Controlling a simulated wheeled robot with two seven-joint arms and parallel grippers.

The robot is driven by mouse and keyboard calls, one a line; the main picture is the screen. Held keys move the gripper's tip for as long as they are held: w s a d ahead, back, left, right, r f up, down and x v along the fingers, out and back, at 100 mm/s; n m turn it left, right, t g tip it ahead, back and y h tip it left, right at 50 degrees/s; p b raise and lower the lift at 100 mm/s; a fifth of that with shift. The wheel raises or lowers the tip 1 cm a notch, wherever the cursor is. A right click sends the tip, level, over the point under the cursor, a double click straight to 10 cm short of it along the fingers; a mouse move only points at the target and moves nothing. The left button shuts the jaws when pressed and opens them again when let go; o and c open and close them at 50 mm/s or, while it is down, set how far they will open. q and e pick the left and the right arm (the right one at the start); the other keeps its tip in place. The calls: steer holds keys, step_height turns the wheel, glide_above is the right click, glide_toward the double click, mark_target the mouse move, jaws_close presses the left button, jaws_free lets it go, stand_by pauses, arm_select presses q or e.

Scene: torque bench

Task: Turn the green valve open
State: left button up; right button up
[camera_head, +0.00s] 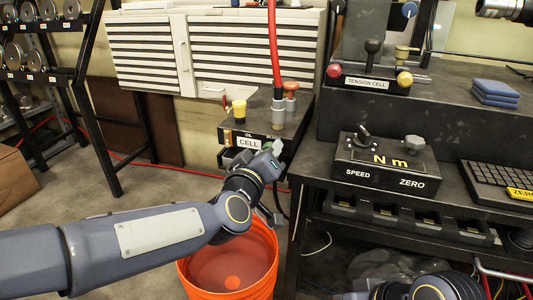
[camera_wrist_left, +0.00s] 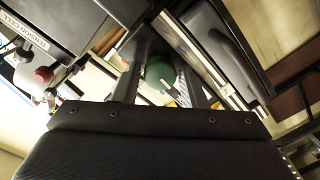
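The green valve shows in the left wrist view as a dark green rounded shape (camera_wrist_left: 160,70), seen between my left gripper's two fingers and partly hidden.
An orange bucket (camera_head: 232,265) stands below my left arm. A red hose (camera_head: 274,50) runs down to a fitting on the small bench, beside a yellow knob (camera_head: 239,108).

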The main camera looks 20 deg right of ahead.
arm_select(q)
steer(key=shift+o, duration=1.2)
steer(key=p+v, duration=0.1)
steer(key=v, duration=0.6)
steer(key=shift+s+a, duration=0.2)
steer(key=shift+s, duration=0.15)
steer(key=shift+a, duration=0.15)
